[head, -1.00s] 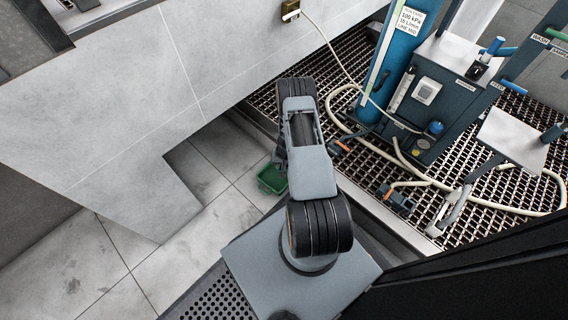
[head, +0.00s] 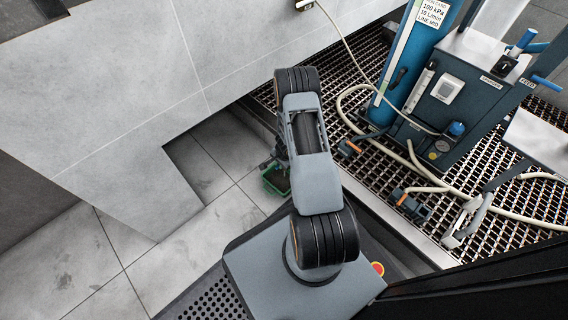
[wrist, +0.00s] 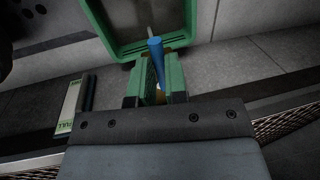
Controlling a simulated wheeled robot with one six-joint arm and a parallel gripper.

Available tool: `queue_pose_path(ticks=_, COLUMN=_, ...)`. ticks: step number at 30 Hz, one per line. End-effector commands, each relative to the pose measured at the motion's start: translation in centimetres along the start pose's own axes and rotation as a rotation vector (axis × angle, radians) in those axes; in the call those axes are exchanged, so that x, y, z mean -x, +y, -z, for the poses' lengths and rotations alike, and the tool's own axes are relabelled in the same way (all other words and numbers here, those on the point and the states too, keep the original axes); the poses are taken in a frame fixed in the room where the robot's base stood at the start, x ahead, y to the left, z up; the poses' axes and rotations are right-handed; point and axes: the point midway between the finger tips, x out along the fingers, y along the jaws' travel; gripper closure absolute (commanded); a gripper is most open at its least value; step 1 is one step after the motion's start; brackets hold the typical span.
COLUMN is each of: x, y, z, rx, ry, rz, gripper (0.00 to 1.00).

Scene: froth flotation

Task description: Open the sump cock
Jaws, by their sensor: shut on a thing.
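In the wrist view, my gripper (wrist: 157,88) has its green fingers closed around a blue lever (wrist: 156,58), which I take to be the sump cock's handle. The lever stands up between the fingers; its lower end and the cock body are hidden. An open green tray (wrist: 98,22) lies just beyond the fingertips. In the head view, the green tray (head: 267,185) is on the floor beside the grating edge, partly hidden by my arm. My gripper is mostly hidden there too.
A grating (head: 478,160) carries a blue rig (head: 450,105) with pale hoses (head: 350,100). Orange-handled fittings (head: 412,203) sit near its edge. A grey tiled block (head: 120,100) fills the left. Bare floor tiles (head: 90,265) lie in front of it.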

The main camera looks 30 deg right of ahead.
Motion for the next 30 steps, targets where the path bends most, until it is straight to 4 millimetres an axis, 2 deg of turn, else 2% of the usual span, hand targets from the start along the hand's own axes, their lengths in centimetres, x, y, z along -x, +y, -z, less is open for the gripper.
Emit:
queue_pose_path(ticks=3, x=0.01, y=-0.73, z=0.11, rx=-0.029, ry=0.011, rz=0.011, gripper=1.0)
queue_pose_path(ticks=23, x=0.08, y=-0.98, z=-0.02, rx=-0.077, ry=0.016, rz=0.012, gripper=1.0)
queue_pose_path(ticks=24, x=0.08, y=-0.99, z=-0.02, rx=-0.077, ry=0.016, rz=0.012, gripper=0.85)
queue_pose_path(ticks=30, x=0.07, y=-0.75, z=0.06, rx=-0.081, ry=0.017, rz=0.009, gripper=0.65)
